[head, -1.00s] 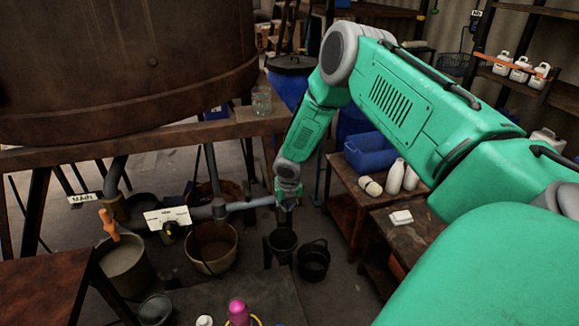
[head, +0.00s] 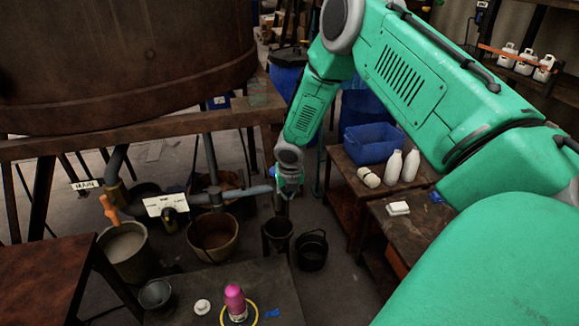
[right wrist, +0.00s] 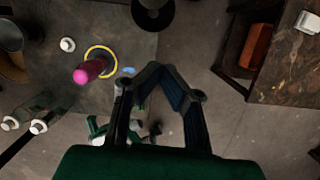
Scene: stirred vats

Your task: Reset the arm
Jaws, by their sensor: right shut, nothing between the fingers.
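My right arm is green and grey and reaches in from the right of the head view. It bends down at the elbow, and my right gripper (head: 289,190) hangs beside the end of a grey horizontal pipe (head: 232,194), above the dark pots. I cannot tell whether it touches the pipe. In the right wrist view the gripper (right wrist: 156,70) has its dark fingers brought together at the tips, with nothing held between them. My left gripper does not show in the head view.
A large rusty vat (head: 120,60) stands on a frame at the left. A low table (head: 190,308) bears a pink-topped object (head: 234,298) in a yellow ring. Buckets (head: 213,235) stand below the pipe. A blue bin (head: 371,141) and white bottles (head: 410,166) are at the right.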

